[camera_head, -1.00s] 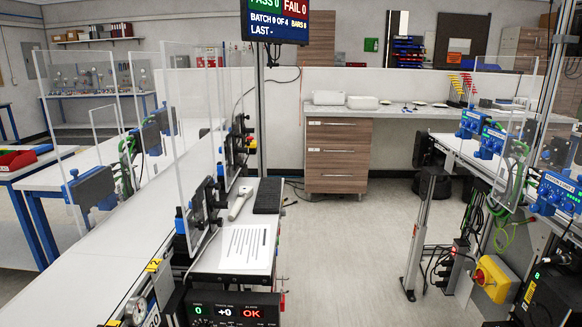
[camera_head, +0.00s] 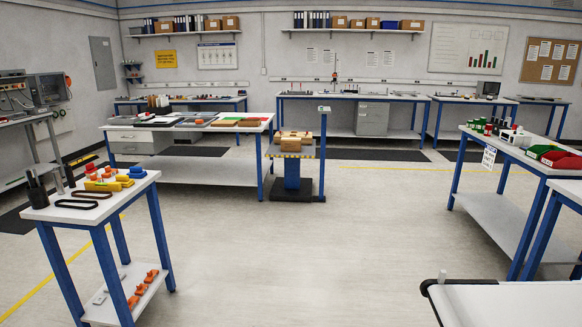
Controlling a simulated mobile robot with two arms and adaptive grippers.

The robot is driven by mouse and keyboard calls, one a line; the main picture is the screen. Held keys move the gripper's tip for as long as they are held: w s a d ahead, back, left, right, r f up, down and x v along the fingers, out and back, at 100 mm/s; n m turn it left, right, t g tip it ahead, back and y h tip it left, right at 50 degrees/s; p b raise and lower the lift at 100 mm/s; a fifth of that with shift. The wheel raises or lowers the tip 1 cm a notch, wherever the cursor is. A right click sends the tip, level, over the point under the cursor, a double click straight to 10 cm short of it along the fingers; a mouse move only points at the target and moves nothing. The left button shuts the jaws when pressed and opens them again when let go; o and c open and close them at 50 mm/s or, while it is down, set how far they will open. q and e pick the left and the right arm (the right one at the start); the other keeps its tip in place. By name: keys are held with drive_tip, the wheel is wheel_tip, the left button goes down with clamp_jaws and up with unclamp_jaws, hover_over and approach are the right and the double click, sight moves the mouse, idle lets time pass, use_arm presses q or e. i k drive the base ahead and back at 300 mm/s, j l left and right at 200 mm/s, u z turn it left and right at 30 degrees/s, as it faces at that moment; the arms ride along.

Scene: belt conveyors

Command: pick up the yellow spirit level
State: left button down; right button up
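No thing that I can clearly make out as a spirit level shows in the head view. Several small yellow items (camera_head: 103,186) lie on the small blue-legged table (camera_head: 62,212) at the left, among red, orange and blue pieces. They are too small to tell whether one is the yellow spirit level. Neither of my grippers is in view.
A white belt end (camera_head: 510,303) fills the lower right corner. A workbench (camera_head: 190,125) and a scale-like stand with boxes (camera_head: 291,150) stand mid-room. A table with bins (camera_head: 553,165) is at right. The central floor (camera_head: 330,240) is clear.

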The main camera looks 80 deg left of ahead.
sight(89, 186)
drive_tip(key=u, duration=3.95)
drive_tip(key=i+z, duration=0.1)
drive_tip(key=i, duration=0.55)
drive_tip(key=i+j+z, duration=0.15)
drive_tip(key=i, duration=0.55)
drive_tip(key=i+j+z, duration=0.1)
drive_tip(key=i, duration=0.55)
drive_tip(key=j, duration=0.1)
